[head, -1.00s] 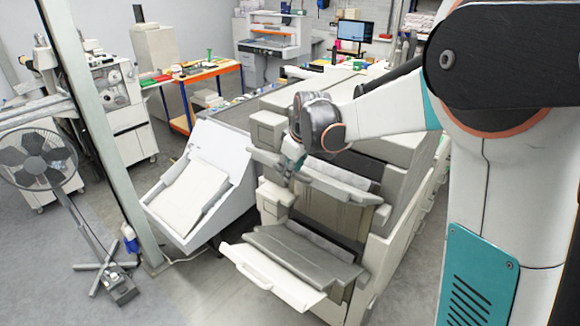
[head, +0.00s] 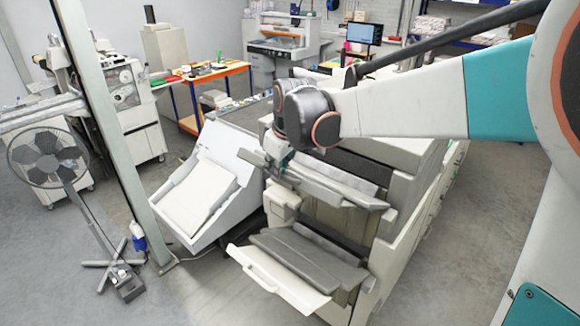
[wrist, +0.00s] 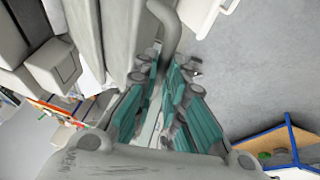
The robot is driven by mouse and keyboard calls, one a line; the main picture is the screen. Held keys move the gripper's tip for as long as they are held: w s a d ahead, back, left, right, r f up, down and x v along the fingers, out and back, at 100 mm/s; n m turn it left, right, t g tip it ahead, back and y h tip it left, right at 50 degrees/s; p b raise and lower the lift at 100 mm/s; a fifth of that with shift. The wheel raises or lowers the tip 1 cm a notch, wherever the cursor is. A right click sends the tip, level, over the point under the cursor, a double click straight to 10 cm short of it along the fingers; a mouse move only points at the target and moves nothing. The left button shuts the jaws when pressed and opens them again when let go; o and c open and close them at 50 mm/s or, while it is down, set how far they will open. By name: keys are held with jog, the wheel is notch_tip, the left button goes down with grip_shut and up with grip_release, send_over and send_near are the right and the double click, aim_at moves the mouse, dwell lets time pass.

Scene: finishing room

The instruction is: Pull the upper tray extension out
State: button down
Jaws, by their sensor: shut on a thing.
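The upper tray (head: 335,178) juts from the front of the beige machine, above a lower tray. Its grey extension (head: 340,197) shows as a long strip along the tray's outer edge. My gripper (head: 281,163) is at the left part of this strip, shut on it; the dark wrist above hides part of the contact. In the wrist view my gripper (wrist: 167,72) has its teal-padded fingers close together, with a grey curved edge (wrist: 166,28) running up from between the fingertips.
The lower tray (head: 310,258) has a white extension (head: 278,280) sticking out below. A white sloped feeder (head: 205,190) stands left of the machine. A metal post (head: 115,150) and a fan (head: 45,158) stand farther left. The floor in front is clear.

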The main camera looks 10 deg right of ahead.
jog(key=shift+s+a+r, duration=0.45)
jog(key=shift+a+r, duration=0.2)
jog(key=c, duration=2)
grip_release()
jog(key=o, duration=0.3)
jog(key=shift+s+a, duration=0.1)
jog(key=shift+o, duration=0.2)
jog(key=shift+s, duration=0.1)
jog(key=v, duration=1.2)
